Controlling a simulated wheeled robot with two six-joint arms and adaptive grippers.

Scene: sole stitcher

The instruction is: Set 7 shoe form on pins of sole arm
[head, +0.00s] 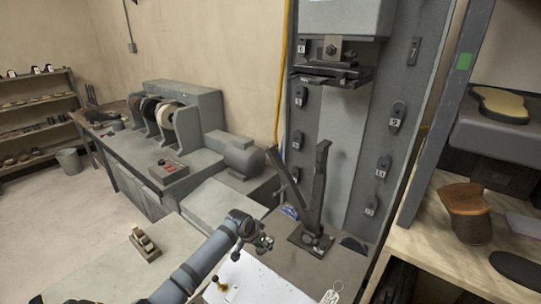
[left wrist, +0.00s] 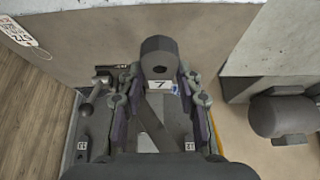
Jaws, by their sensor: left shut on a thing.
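My left gripper (head: 262,243) is above the front of the bench in the head view, left of the sole arm. In the left wrist view its two fingers (left wrist: 159,100) close on a dark grey shoe form (left wrist: 158,48) with a hole and a white label reading 7. In the head view the form is too small to make out clearly. The sole arm (head: 319,190) is a dark upright post on a base plate, apart from the gripper. Its pins cannot be made out. My right gripper is not in view.
Other numbered forms (head: 397,115) hang on the grey machine column. A slanted dark bar (head: 285,178) stands just left of the sole arm. A white sheet (head: 262,284) and a tag (head: 331,295) lie in front.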

